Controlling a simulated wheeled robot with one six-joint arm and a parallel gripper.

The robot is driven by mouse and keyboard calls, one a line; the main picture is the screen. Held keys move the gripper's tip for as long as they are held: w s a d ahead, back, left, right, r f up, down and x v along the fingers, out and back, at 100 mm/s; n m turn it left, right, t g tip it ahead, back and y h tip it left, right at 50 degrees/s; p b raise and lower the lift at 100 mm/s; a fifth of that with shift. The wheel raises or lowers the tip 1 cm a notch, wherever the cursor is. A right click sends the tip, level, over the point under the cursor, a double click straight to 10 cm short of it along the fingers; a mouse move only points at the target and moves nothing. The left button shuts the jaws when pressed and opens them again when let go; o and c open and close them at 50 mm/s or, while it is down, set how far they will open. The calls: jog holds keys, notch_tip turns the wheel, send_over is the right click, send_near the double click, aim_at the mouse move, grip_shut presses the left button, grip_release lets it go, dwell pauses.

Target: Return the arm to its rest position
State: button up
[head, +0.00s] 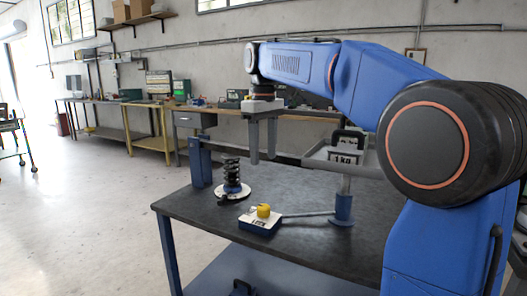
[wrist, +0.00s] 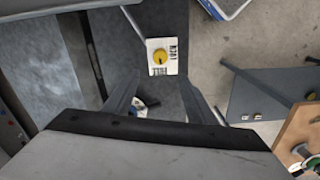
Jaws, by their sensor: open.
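My gripper (head: 262,158) hangs from my blue arm with its two grey fingers pointing down. The fingers are apart with nothing between them, in the air above the dark table (head: 185,203). A black coil spring (head: 231,172) stands on a white disc to the left of and below the fingers. A lock box (head: 260,226) with a yellow knob (head: 264,210) sits near the front edge. In the wrist view the knob (wrist: 160,56) shows just beyond the fingertips (wrist: 160,77).
A grey tray on a blue post (head: 342,208) holds a 1 kg weight (head: 345,157), right of my gripper. A blue upright (head: 201,162) stands at the table's left. A workbench (head: 150,104) runs along the wall. The floor at left is clear.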

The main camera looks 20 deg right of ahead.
dwell(0.3)
jog(key=s+d+f+m+t, duration=0.2)
jog(key=s+d+f+m, duration=0.1)
jog(key=s+f, duration=1)
jog(key=s+d+f+m+t, duration=0.2)
jog(key=s+d+f+m, duration=0.1)
jog(key=s+f, duration=1)
jog(key=s, duration=0.5)
jog(key=shift+d+f+m+t, duration=0.25)
jog(key=shift+f+m+t, duration=0.05)
jog(key=shift+t, duration=0.1)
jog(key=shift+r, duration=0.1)
dwell(0.3)
